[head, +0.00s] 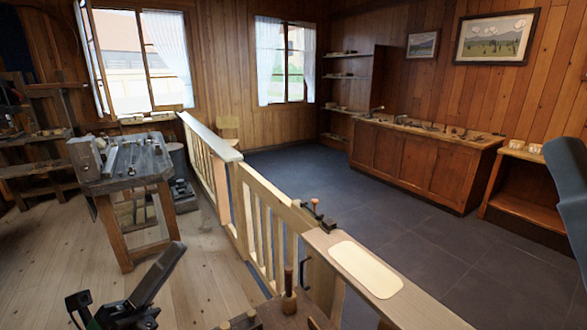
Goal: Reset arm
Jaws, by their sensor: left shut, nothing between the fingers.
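My left gripper (116,309) shows at the bottom left edge of the head view, dark and partly cut off by the frame. It is shut and holds nothing. It is in front of the plank floor, apart from the workbench behind it. A blue-grey part at the right edge looks like my right arm; my right gripper is out of view. I cannot make out any turned spools for certain.
A wooden railing (262,215) runs from the back to the front right, ending in a flat top with a pale plate (366,269). A wooden bench top (290,318) with an upright turned piece is at the bottom. A workbench (125,170) stands left. Dark floor beyond is clear.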

